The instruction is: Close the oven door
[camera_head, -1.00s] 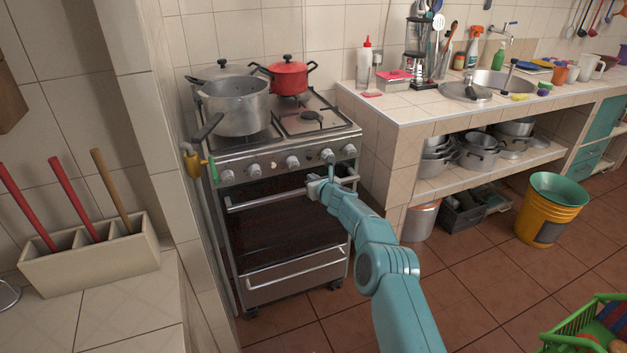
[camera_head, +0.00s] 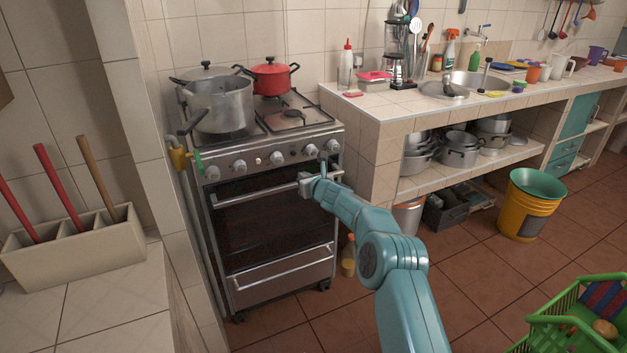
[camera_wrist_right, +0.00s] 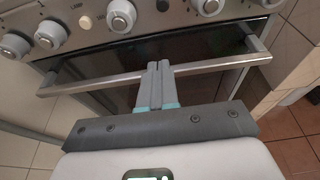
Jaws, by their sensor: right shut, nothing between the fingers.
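The oven door (camera_head: 270,225) is a dark glass panel in the steel stove, with a long metal handle (camera_head: 245,196) across its top. It stands close to upright; I cannot tell whether a small gap remains behind it. My right gripper (camera_head: 303,183) is at the right part of the handle, with its fingers shut and empty. In the right wrist view the closed fingertips (camera_wrist_right: 158,67) overlap the handle bar (camera_wrist_right: 215,65) near its middle, and dark glass shows beyond it. Contact with the handle is not clear. My left gripper is out of view.
Knobs (camera_head: 275,158) line the stove front just above the handle. A grey pot (camera_head: 222,106) and a red pot (camera_head: 271,77) stand on top. A tiled counter (camera_head: 375,110) is to the right. A yellow bucket (camera_head: 525,212) and green basket (camera_head: 560,305) stand on the floor.

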